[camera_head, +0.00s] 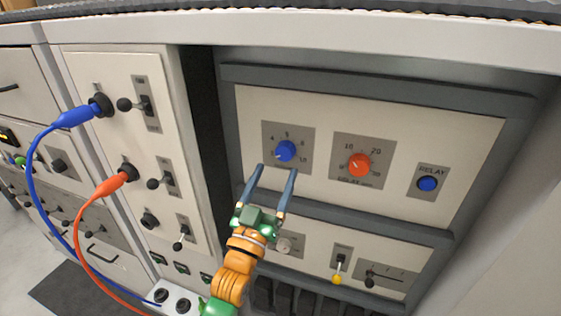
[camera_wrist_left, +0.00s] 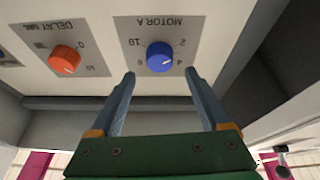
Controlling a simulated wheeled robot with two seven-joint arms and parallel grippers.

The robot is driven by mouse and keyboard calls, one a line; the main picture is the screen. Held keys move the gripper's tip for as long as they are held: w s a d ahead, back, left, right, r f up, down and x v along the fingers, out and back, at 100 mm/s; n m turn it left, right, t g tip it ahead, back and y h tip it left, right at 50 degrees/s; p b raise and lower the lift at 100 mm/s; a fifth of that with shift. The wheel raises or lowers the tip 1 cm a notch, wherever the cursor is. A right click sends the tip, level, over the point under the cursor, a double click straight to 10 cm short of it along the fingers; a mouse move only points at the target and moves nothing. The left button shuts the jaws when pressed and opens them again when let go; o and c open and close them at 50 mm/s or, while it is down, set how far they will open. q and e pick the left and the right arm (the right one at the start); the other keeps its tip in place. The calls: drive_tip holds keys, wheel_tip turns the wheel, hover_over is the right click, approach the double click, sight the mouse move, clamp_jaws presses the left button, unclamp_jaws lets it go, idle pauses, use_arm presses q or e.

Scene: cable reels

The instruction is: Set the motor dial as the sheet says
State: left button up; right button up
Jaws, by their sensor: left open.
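The motor dial is a blue knob (camera_head: 285,151) on a grey scale plate in the upper panel. In the left wrist view, the blue knob (camera_wrist_left: 160,56) shows upside down under the label MOTOR A, with 2, 4 and 10 readable. Its white pointer is too small for an exact reading. My left gripper (camera_head: 273,170) is open and empty, its two fingers pointing up at the panel just below the dial. In the left wrist view the fingertips (camera_wrist_left: 160,75) are spread to either side below the knob; contact cannot be told. No sheet is visible. My right gripper is not in view.
An orange delay knob (camera_head: 359,165) sits right of the dial, then a blue relay button (camera_head: 428,184). A dark rail (camera_head: 350,212) runs below them. Left are toggle switches and plugged blue (camera_head: 75,117) and orange (camera_head: 110,185) cables. A yellow-tipped lever (camera_head: 338,278) is below.

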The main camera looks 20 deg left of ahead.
sight(283, 156)
use_arm(q)
drive_tip(key=p+x, duration=0.1)
drive_tip(key=x, duration=0.4)
drive_tip(key=shift+f, duration=0.2)
drive_tip(key=shift+s, duration=0.1)
drive_tip(key=c, duration=0.3)
clamp_jaws()
